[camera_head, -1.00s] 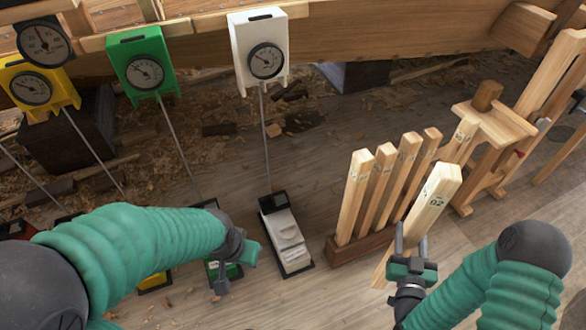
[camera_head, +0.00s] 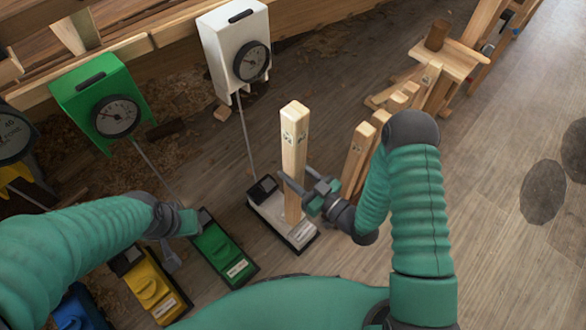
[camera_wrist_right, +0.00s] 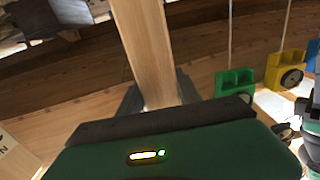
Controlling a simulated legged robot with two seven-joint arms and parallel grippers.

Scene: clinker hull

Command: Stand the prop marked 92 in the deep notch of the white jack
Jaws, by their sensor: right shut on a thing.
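My right gripper (camera_head: 298,185) is shut on a pale wooden prop (camera_head: 293,150), held close to upright. Small dark marks show near its top, too small to read now. The prop's lower end is over or on the base of the white jack (camera_head: 270,207); I cannot tell whether it sits in a notch. The white jack's gauge box (camera_head: 215,45) stands behind, joined by a thin rod. In the right wrist view the prop (camera_wrist_right: 148,45) runs up between the fingers (camera_wrist_right: 158,98); its foot is hidden. My left gripper (camera_head: 172,240) is near the green jack, its jaws unclear.
The green jack (camera_head: 228,262) and yellow jack (camera_head: 150,285) stand left of the white one, with a blue one (camera_head: 80,308) at the corner. More props (camera_head: 357,160) stand in a row, partly behind my right arm. A wooden bench (camera_head: 440,62) is beyond.

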